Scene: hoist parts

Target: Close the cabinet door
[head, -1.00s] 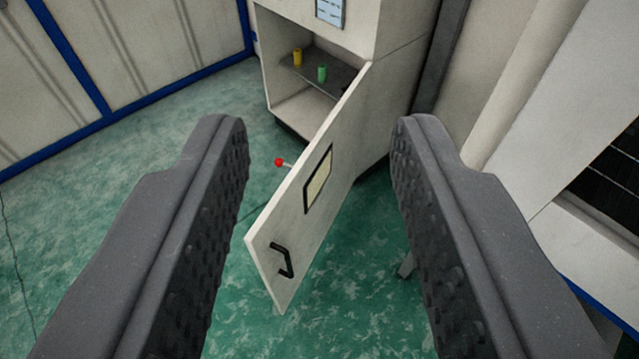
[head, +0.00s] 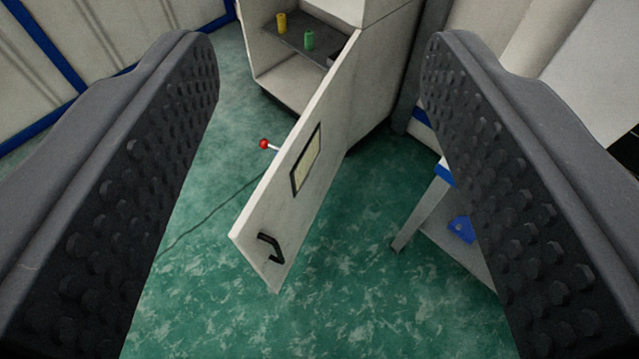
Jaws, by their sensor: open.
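The cabinet (head: 385,75) is a pale box at the top middle of the head view. Its door (head: 322,172) stands wide open, swung out towards me from the right side of the opening. The door's outer face carries a black handle (head: 271,248) near its lower free end and a framed yellowish label (head: 306,160). My gripper (head: 318,45) is open and empty, its two dark studded fingers spread to the left and right of the door in the picture. I cannot tell how far the fingers are from the door.
A yellow cylinder (head: 282,22) and a green one (head: 309,39) stand on the cabinet shelf. A red-knobbed lever (head: 264,144) shows left of the door. A blue-trimmed table-like piece (head: 425,208) is at the right. Green floor (head: 330,320) is clear in front.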

